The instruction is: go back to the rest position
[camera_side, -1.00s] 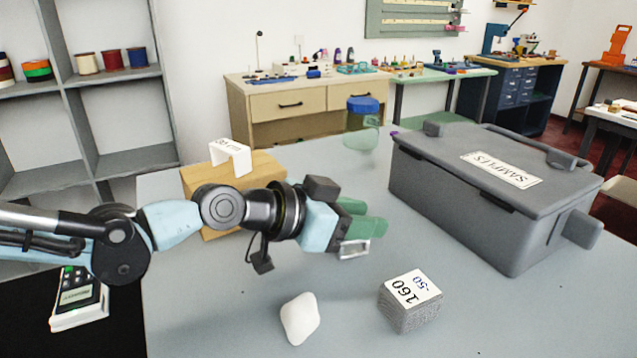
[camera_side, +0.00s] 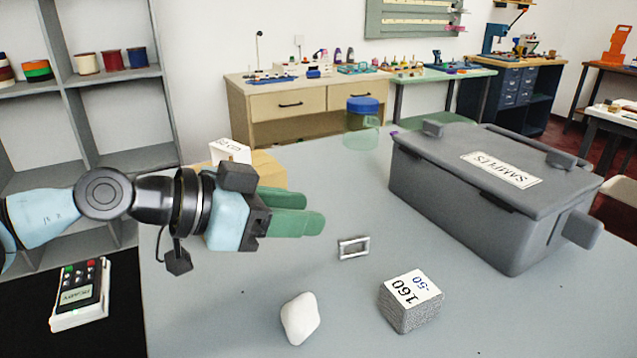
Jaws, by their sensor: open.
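My gripper (camera_side: 305,212) has green fingers and is held above the left part of the grey counter (camera_side: 240,320), pointing right. Its jaws are open and nothing shows between them. A small metal rectangular frame (camera_side: 341,249) lies on the counter to the right of and below the fingertips, apart from them. Behind the gripper, a wooden block (camera_side: 270,172) and a white folded label card (camera_side: 229,151) are partly hidden by it.
A grey lidded case (camera_side: 465,200) stands at the right. A grey sample cube (camera_side: 410,302) and a white stone-like piece (camera_side: 299,318) sit in front. A blue-lidded clear jar (camera_side: 362,124) stands at the back. A handheld keypad device (camera_side: 80,295) lies at left.

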